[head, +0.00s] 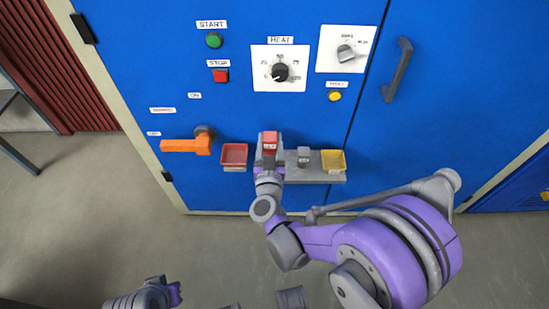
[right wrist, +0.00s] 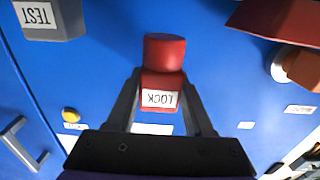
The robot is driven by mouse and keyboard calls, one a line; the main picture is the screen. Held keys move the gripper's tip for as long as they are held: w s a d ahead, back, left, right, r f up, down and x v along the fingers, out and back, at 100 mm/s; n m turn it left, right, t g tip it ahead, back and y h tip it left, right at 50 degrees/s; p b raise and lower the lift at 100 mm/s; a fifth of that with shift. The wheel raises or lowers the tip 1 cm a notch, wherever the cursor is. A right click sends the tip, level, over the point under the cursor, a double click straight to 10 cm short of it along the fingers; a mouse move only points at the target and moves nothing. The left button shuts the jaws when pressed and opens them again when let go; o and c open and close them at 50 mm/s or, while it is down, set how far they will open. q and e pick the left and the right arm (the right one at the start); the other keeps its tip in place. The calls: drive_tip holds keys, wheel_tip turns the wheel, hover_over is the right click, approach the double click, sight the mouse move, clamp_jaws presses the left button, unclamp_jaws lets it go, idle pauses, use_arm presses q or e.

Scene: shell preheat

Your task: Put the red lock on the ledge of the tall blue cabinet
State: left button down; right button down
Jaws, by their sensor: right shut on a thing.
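The red lock (head: 270,141) is a small red block with a white label. In the right wrist view the lock (right wrist: 162,82) sits between the two fingers, and its label reads LOCK upside down. My right gripper (head: 269,153) is shut on it, in front of the ledge (head: 318,176) of the tall blue cabinet (head: 300,115). I cannot tell whether the lock touches the ledge. My left gripper (head: 172,292) is at the bottom left, low over the floor and far from the cabinet; its fingers are not clear.
A red tray (head: 234,154) is left of the lock. A grey block (head: 304,156) and a yellow tray (head: 333,160) are at the right on the ledge. An orange handle (head: 186,146) sticks out farther left. Above are a heat dial (head: 280,71) and a door handle (head: 398,70).

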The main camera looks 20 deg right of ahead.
sight(270, 154)
drive_tip(key=shift+f+b, duration=0.9)
drive_tip(key=shift+f, duration=2.05)
drive_tip(key=shift+f, duration=0.15)
drive_tip(key=shift+c, duration=1.4)
unclamp_jaws()
